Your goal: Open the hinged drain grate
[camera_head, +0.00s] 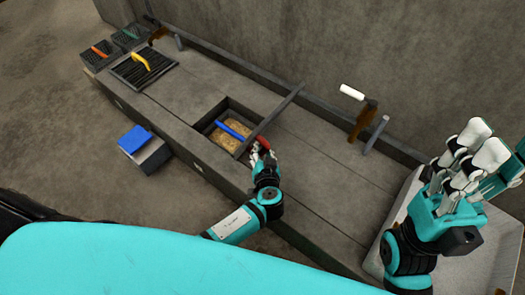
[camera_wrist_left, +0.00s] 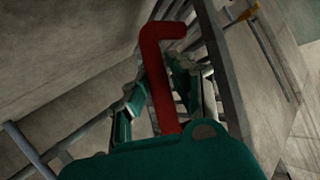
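The drain grate (camera_head: 272,117) stands raised, nearly edge-on in the head view, beside a square opening in the long grey channel. Its bars (camera_wrist_left: 222,65) show at the right of the left wrist view. A red handle (camera_head: 264,142) sits at its near end, and it also shows as a bent red bar in the wrist view (camera_wrist_left: 160,75). My left gripper (camera_head: 262,154) is at this handle, with its fingers on both sides, closed around it. The contact is partly hidden. My right gripper (camera_head: 470,155) is open and empty at the right.
In the opening lie brown blocks (camera_head: 222,139) and a blue bar (camera_head: 233,129). A dark grate with a yellow handle (camera_head: 140,62) lies farther left. A blue-topped box (camera_head: 150,155) stands on the floor. A white-handled tool (camera_head: 358,100) leans by the wall; a pale tray (camera_head: 385,235) is at right.

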